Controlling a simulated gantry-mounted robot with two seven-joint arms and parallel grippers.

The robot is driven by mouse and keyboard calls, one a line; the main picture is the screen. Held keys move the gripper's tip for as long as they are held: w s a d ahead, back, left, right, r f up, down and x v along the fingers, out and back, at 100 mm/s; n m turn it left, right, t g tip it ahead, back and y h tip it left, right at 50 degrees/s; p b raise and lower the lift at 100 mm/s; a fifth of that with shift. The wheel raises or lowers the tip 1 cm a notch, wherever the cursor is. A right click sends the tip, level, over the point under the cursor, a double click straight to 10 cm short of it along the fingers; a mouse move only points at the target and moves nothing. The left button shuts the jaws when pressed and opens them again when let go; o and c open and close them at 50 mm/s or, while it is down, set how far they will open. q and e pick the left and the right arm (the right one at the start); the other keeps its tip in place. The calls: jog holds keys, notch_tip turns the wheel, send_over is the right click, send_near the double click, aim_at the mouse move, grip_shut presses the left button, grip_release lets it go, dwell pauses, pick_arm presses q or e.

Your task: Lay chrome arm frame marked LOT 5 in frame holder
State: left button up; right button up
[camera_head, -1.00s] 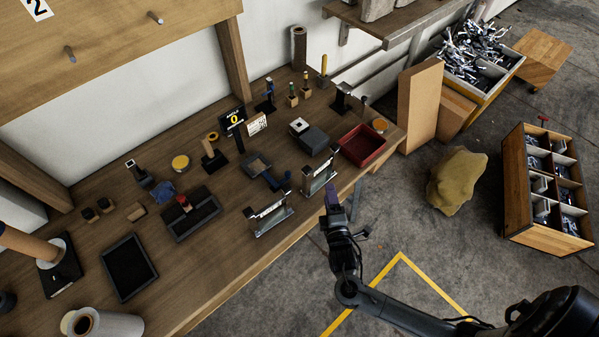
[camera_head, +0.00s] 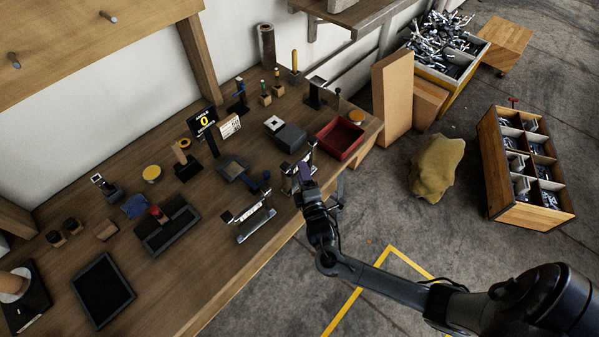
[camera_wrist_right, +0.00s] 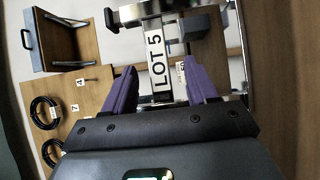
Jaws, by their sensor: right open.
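The chrome arm frame marked LOT 5 (camera_wrist_right: 156,58) shows in the right wrist view, its white label lying between my two purple fingers. My right gripper (camera_wrist_right: 161,72) is open, one finger on each side of the label; I cannot tell whether either touches. In the head view my right gripper (camera_head: 304,176) is at the bench's front edge and partly covers this frame (camera_head: 312,150). A second chrome frame (camera_head: 254,222) stands to its left, its label too small to read. I cannot tell which item is the frame holder. My left gripper is not in view.
A red tray (camera_head: 340,139) and a dark grey block (camera_head: 291,137) are behind my right gripper. A black tool tray (camera_head: 166,233) and a flat black tray (camera_head: 102,291) lie on the left. Off the bench are a yellow sack (camera_head: 436,167) and a divided parts crate (camera_head: 530,216).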

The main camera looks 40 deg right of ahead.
jog(key=x, duration=0.4)
jog(key=shift+w+d+r+b, duration=0.1)
jog(key=shift+w+d+b, duration=0.15)
jog(key=shift+w+b, duration=0.1)
grip_shut()
jog(key=shift+r, duration=0.15)
dwell(1.0)
